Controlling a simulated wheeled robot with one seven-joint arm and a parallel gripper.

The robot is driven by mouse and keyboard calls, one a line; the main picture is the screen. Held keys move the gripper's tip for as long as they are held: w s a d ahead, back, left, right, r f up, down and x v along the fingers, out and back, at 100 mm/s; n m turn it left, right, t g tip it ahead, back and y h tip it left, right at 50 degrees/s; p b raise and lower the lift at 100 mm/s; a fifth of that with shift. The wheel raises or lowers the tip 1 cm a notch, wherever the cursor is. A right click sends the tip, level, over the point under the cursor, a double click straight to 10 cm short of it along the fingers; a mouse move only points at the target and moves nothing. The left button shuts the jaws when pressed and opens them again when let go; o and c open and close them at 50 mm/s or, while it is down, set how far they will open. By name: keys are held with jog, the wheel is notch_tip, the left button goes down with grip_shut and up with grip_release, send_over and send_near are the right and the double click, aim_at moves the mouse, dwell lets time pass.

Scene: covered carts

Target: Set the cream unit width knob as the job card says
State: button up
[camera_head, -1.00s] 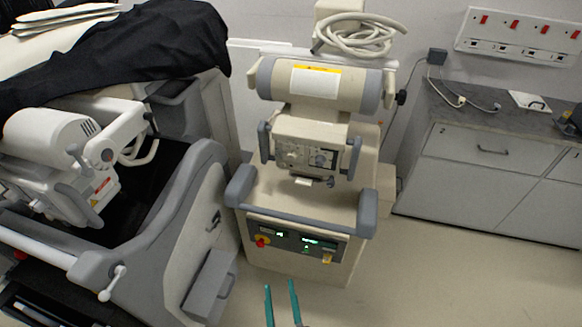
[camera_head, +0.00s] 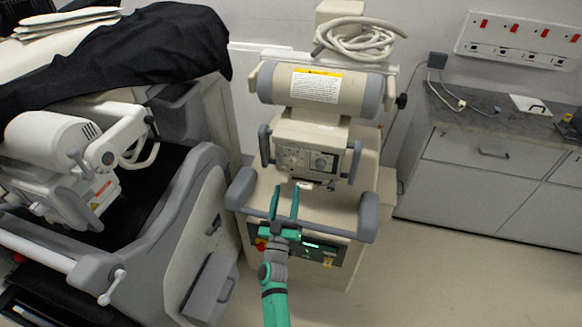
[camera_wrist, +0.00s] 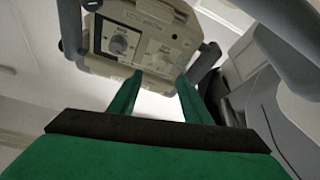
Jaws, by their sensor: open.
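The cream unit (camera_head: 340,205) stands in the middle of the head view. Its front control box (camera_head: 300,140) carries a panel with a round knob (camera_head: 322,164) at the right and smaller controls at the left. The labels are too small to read, so I cannot tell which is the width knob. My gripper (camera_head: 286,190) is open and empty, its teal fingers pointing up, below the box and apart from the knobs.
A white sheet with a yellow band (camera_head: 316,85) is on the cylinder above; its text is unreadable. Grey bumpers (camera_head: 367,215) flank the cream unit. A grey machine with a black cover (camera_head: 170,45) stands close at left. Drawers (camera_head: 480,185) stand at right, with open floor before them.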

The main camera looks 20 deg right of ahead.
aim_at(292, 163)
jog(key=x, duration=1)
jog(key=shift+w, duration=0.15)
jog(key=shift+c, duration=0.2)
jog(key=c, duration=1)
